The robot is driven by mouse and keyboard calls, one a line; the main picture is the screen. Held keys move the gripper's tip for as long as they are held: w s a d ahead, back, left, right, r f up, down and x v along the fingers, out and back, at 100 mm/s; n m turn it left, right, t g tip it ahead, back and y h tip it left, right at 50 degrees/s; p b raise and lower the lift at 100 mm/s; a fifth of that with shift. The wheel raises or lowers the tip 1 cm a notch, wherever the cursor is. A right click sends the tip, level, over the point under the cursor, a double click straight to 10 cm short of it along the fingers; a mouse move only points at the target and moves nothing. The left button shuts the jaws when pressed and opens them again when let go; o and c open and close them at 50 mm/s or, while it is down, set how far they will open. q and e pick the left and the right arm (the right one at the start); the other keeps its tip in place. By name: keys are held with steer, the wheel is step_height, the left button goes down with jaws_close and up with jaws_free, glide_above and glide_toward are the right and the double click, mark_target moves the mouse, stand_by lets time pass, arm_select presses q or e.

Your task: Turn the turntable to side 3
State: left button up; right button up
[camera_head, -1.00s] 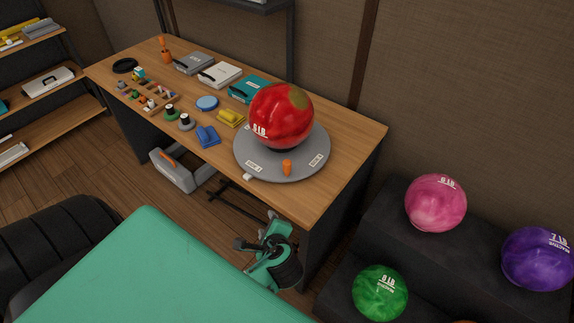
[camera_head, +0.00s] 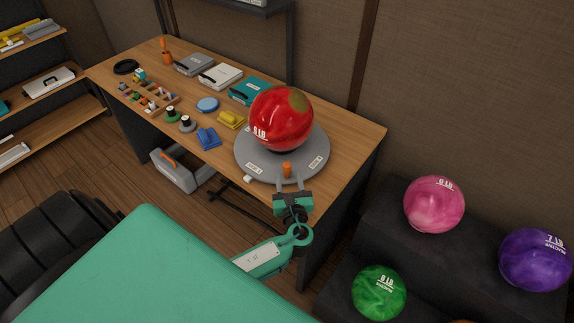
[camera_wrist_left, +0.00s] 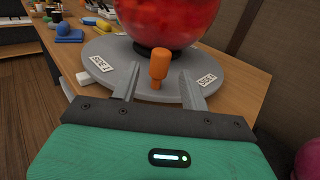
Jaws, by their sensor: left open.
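The grey turntable (camera_head: 312,163) lies on the wooden workbench with a red bowling ball (camera_head: 282,120) on it. An orange peg (camera_head: 287,170) stands upright near its front edge. In the left wrist view, labels sit on both sides of the peg (camera_wrist_left: 159,66); the left one seems to read SIDE 1, the right one is hard to read. A small white block (camera_head: 248,179) lies by the front rim. My left gripper (camera_head: 290,187) is open, its fingers on either side of the peg's base, apart from it as far as I can tell. My right gripper is not in view.
Pucks, blue and yellow pieces, cases and a parts tray (camera_head: 150,97) lie on the bench left of the turntable. Pink (camera_head: 434,204), purple (camera_head: 535,259) and green (camera_head: 379,292) balls rest on a dark stepped rack at right. A grey toolbox (camera_head: 176,170) is under the bench.

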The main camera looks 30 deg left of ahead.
mark_target(287, 171)
arm_select(q)
steer(key=x, duration=0.5)
steer(key=shift+w+a+p, duration=0.15)
steer(key=shift+a+p, duration=0.05)
steer(key=shift+p, duration=0.15)
jaws_close()
